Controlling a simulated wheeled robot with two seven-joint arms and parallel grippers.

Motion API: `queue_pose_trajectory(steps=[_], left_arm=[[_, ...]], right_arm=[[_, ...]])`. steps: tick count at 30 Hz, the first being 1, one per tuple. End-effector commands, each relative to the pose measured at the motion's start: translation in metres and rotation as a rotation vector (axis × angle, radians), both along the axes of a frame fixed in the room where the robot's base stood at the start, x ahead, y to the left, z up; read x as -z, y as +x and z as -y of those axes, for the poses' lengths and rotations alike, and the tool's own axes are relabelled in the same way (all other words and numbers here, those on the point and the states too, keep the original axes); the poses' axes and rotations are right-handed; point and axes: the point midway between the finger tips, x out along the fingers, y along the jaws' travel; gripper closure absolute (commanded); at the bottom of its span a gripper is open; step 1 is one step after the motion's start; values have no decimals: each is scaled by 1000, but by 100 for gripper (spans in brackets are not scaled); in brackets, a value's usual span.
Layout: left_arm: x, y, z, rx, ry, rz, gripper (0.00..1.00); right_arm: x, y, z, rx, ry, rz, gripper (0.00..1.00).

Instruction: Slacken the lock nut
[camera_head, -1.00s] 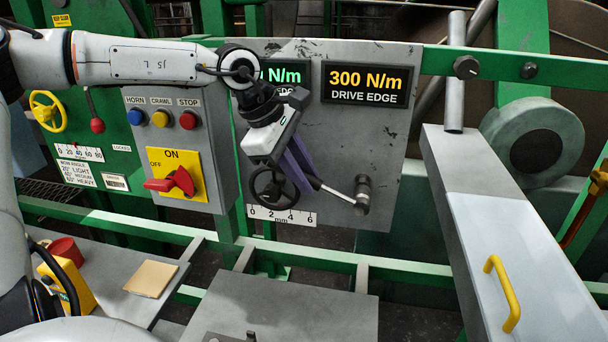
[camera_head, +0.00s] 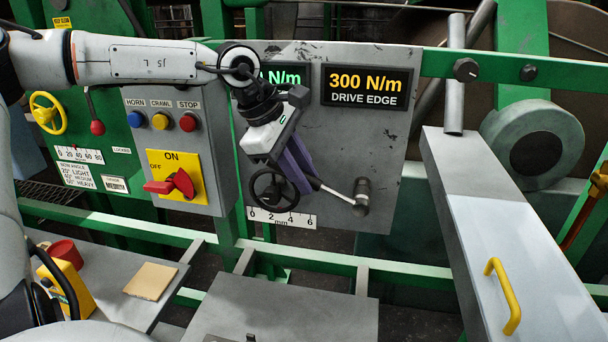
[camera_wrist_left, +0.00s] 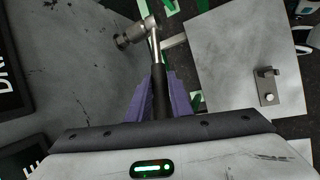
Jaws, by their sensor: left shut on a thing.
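My left gripper (camera_head: 308,178) comes in from the left in front of the grey panel, its purple fingers shut on the dark grip of a lever. The lever's bright rod (camera_head: 338,193) runs right and slightly down to a dark grey cylindrical hub (camera_head: 362,195) on the panel, which I take for the lock nut. In the left wrist view the black grip (camera_wrist_left: 159,92) lies between the purple fingers, and the rod leads up to the hub (camera_wrist_left: 132,34). A black handwheel (camera_head: 274,190) sits left of the fingers, partly hidden by the gripper. My right gripper is not in view.
A millimetre scale (camera_head: 283,218) is below the handwheel. A display (camera_head: 366,87) reads 300 N/m, drive edge; another is partly covered by my arm. A control box (camera_head: 180,150) with buttons and a red switch stands left. A green rail (camera_head: 320,268) crosses below.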

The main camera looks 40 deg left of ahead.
Motion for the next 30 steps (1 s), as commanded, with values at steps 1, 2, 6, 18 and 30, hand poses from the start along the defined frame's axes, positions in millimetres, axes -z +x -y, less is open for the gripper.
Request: queue_pose_trajectory(steps=[1,2,6,18,30], left_arm=[[-1,1,0,-1,0,3,100],[-1,1,0,-1,0,3,100],[-1,1,0,-1,0,3,100],[-1,8,-5,-1,0,2,100],[-1,16,-10,-1,0,2,100]], right_arm=[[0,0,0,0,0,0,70],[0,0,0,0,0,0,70],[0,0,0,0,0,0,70],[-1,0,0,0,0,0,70],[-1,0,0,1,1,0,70]])
